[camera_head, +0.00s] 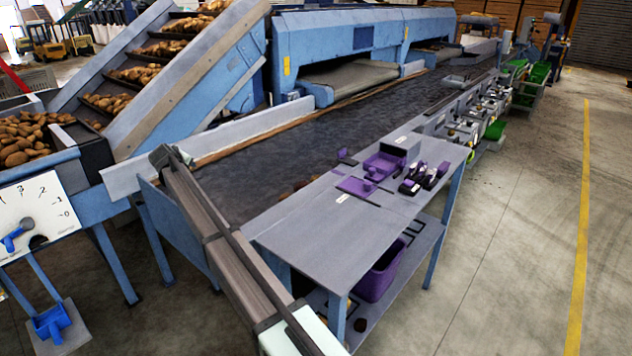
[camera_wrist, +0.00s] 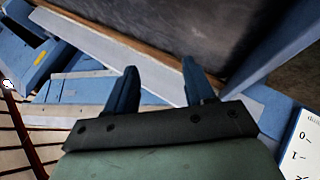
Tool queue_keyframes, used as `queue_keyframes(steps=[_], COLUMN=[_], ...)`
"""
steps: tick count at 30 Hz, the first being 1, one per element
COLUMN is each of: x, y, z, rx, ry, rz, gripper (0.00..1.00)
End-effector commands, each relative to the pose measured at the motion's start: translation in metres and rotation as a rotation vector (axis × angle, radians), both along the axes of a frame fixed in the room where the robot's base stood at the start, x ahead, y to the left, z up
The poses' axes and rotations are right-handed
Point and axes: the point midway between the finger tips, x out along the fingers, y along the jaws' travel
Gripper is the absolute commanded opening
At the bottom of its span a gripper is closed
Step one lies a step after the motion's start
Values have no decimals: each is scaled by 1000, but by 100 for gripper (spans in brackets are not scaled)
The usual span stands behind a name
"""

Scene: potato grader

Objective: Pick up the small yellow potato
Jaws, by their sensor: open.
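I cannot make out a small yellow potato for certain in either view. In the head view a few small brownish potatoes (camera_head: 301,186) lie at the near edge of the dark belt, partly hidden behind the grey table. My gripper (camera_wrist: 160,66) shows in the wrist view with its two blue fingers apart and nothing between them. It is above the machine's blue and grey frame, with the dark belt beyond the fingertips. No potato shows near the fingers.
The grey table (camera_head: 310,238) carries purple trays (camera_head: 383,166) and small tools. A purple bin (camera_head: 380,275) stands on its lower shelf. The dark belt (camera_head: 290,140) is mostly bare. A sloping conveyor (camera_head: 160,60) and a crate hold many potatoes. A white dial panel (camera_head: 38,213) stands at left.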

Motion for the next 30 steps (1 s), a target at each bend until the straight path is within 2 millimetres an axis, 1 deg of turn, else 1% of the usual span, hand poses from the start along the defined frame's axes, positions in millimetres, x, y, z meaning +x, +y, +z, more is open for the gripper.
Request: queue_keyframes(steps=[1,2,3,5,6,8,9,11,12,14,15,17,18,21,24,27,30], x=[14,20,27,38,44,51,56,60,63,66,67,68,68,65,62,58,55], y=[-30,-46,-69,-103,-127,-161,-184,-217,-239,-272,-294,-326,-346,-391,-426,-450,-462], z=[1,1,2,3,4,5,6,8,10,13,14,18,20,27,33,37,40], rx=[55,92,142,219,270,344,392,463,508,576,620,682,721,808,871,913,936], ry=[32,55,83,125,152,191,215,251,273,306,326,357,376,417,446,468,480], rz=[-83,-136,-208,-321,-399,-514,-591,-708,-786,-903,-982,-1100,-1175,-1350,-1492,-1592,-1648], gripper=[54,54,54,54,54,54,54,54,54,54,54,54,54,54,54,54,54])
